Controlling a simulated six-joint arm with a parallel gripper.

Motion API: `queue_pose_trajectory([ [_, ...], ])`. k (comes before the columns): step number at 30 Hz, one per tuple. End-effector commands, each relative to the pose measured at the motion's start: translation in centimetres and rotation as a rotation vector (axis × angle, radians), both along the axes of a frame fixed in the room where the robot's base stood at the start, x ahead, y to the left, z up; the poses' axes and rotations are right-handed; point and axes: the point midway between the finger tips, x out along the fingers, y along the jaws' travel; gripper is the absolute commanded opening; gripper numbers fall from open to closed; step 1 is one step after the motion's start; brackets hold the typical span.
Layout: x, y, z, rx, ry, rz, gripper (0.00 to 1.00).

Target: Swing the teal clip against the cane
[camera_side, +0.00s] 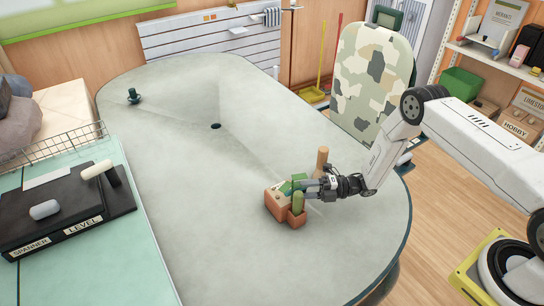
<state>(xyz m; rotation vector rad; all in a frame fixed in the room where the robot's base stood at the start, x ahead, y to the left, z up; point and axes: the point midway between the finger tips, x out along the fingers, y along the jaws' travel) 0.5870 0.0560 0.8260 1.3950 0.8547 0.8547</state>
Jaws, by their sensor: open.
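My gripper (311,189) is low over the right part of the grey table, open, its fingers close against a small terracotta-coloured crate (277,205). Green pieces (298,178) show at the top of the crate, and an upright rounded green piece (298,202) stands at its front right. Whether the fingers touch any of them is too small to tell. A tan upright cylinder (322,158) stands just behind my gripper. I cannot make out for certain which piece is the teal clip or which is the cane; the gripper and crate hide part of this spot.
A small dark teal object (134,96) stands at the table's far left. The grey table (220,220) has a dark hole (215,126) and is otherwise mostly clear. A camouflage-patterned chair (370,80) stands behind the table.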

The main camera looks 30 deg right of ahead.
Motion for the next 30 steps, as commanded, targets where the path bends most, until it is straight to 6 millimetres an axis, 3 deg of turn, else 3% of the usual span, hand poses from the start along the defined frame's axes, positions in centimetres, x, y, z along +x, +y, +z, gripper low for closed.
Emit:
queue_pose_trajectory([
  [9, 1.3, 2.5, 0.0, 0.001, 0.000, 0.001, 0.59],
  [19, 1.4, 2.8, 0.0, 0.000, 0.001, 0.000, 0.59],
  [20, 1.4, 2.8, 0.0, 0.000, 0.001, 0.000, 0.52],
  [25, 1.4, 2.8, 0.0, 0.000, 0.001, 0.000, 0.00],
  [30, 1.4, 2.7, 0.0, 0.000, 0.001, 0.001, 0.00],
])
